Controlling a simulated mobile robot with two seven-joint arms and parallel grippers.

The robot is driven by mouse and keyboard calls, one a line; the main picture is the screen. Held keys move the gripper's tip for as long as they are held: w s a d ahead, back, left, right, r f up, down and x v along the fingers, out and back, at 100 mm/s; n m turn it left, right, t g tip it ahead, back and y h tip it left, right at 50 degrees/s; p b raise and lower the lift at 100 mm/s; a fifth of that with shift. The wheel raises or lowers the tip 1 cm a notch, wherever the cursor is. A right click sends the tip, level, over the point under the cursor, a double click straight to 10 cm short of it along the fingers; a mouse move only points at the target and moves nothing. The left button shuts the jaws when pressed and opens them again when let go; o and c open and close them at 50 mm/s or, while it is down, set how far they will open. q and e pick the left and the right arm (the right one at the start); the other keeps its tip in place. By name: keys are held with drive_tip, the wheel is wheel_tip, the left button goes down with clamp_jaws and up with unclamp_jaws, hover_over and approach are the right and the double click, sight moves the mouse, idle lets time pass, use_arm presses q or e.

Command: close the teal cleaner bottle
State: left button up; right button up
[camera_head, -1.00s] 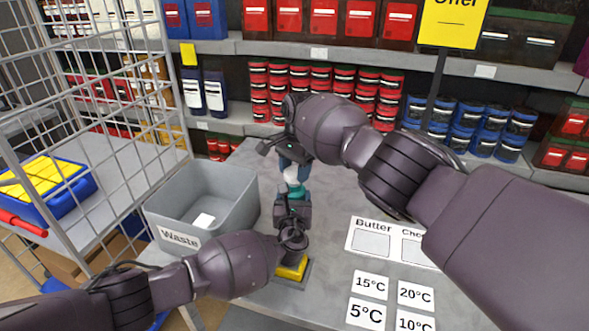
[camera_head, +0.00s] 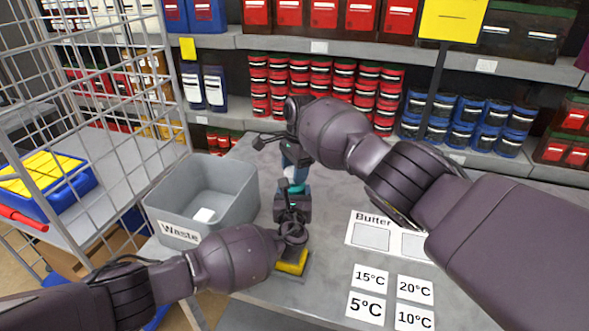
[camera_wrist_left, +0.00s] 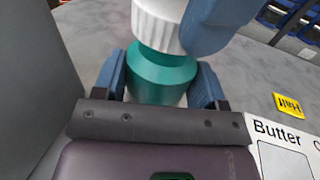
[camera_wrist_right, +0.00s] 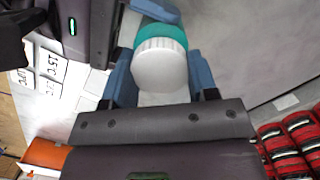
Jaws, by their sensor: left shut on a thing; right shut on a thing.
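The teal cleaner bottle (camera_wrist_left: 160,75) is upright between the blue fingers of my left gripper (camera_wrist_left: 163,85), which is shut on it. In the head view the bottle (camera_head: 293,188) shows only as a small teal patch above my left gripper (camera_head: 292,205). The white ribbed cap (camera_wrist_right: 160,65) is between the fingers of my right gripper (camera_wrist_right: 160,80), which is shut on it from above. In the left wrist view the cap (camera_wrist_left: 160,22) sits on the bottle's top with no visible gap. Whether it is fully tightened cannot be told.
A grey waste bin (camera_head: 165,212) stands left of the bottle. A yellow block on a dark base (camera_head: 290,263) lies below my left gripper. Temperature cards (camera_head: 367,305) and a Butter sheet (camera_head: 358,222) lie at the right. Stocked shelves stand behind.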

drive_tip(key=shift+f, duration=0.55)
use_arm(q)
clamp_jaws()
use_arm(e)
drive_tip(key=m, duration=0.4)
drive_tip(key=shift+m, duration=0.3)
drive_tip(key=m+t, duration=0.1)
drive_tip(key=m, duration=0.3)
drive_tip(key=shift+a, duration=0.1)
drive_tip(key=m, duration=0.7)
drive_tip(key=shift+m+t, duration=0.3)
drive_tip(key=o, duration=1)
drive_tip(key=shift+c, duration=0.2)
